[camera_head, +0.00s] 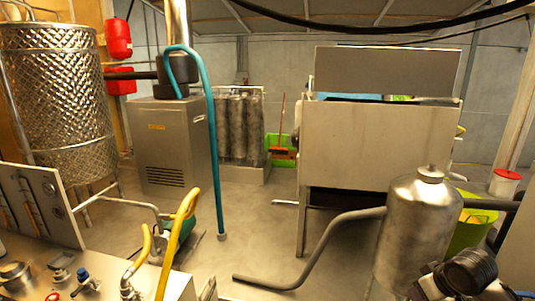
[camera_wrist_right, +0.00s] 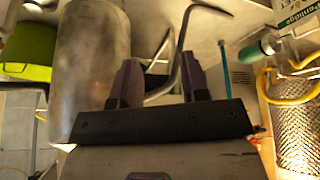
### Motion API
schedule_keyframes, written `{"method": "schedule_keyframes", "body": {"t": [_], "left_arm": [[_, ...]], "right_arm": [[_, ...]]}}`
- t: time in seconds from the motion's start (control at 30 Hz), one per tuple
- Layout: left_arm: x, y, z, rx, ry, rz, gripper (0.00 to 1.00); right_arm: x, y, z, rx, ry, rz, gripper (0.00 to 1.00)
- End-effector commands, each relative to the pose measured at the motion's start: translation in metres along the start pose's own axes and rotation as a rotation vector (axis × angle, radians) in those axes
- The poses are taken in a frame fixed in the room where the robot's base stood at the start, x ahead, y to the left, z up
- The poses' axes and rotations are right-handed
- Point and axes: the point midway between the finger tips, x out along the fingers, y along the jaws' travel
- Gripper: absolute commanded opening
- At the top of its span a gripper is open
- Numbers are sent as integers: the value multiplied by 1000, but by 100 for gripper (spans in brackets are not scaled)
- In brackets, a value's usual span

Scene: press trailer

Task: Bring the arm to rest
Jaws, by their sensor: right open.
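My right arm (camera_head: 468,274) shows as a dark, rounded wrist part in the lower right corner of the head view, in front of the small steel tank (camera_head: 418,228). Its fingers are hard to make out there. In the right wrist view my right gripper (camera_wrist_right: 160,78) has its two dark purple fingers spread apart, with nothing held between them. A bent grey pipe (camera_wrist_right: 180,62) shows behind and between the fingers, and the steel tank (camera_wrist_right: 92,62) is to their left. My left arm and gripper are not in view.
A steel panel with valves and a yellow hose (camera_head: 178,240) is at lower left. A dimpled steel tank (camera_head: 58,100) stands at far left. A large steel box on legs (camera_head: 380,150) is right of centre, with a green tub (camera_head: 470,225) behind the small tank. The middle floor is mostly clear.

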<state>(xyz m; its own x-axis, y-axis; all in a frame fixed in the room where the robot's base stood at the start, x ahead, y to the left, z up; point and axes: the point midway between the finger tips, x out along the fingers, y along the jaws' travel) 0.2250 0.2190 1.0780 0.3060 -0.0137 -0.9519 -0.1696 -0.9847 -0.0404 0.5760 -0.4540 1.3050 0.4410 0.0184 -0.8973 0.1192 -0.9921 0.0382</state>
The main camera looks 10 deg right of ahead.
Motion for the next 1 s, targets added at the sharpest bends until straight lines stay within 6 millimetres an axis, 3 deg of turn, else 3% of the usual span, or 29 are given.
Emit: {"method": "schedule_keyframes", "body": {"t": [0.1,0.2,0.27,0.37,0.57,0.7,1.0], "left_arm": [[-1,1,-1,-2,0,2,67],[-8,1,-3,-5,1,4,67],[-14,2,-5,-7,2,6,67],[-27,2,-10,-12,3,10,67],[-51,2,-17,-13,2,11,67],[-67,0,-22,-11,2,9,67],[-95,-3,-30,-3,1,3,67]], "right_arm": [[-26,-28,-24,-168,152,156,41],[-41,-60,-28,-271,255,259,41],[-47,-84,-22,-314,312,303,41],[-53,-124,2,-337,382,338,41],[-57,-181,74,-266,400,292,41],[-54,-215,135,-195,320,195,41],[-40,-265,264,-65,23,23,41]]}}
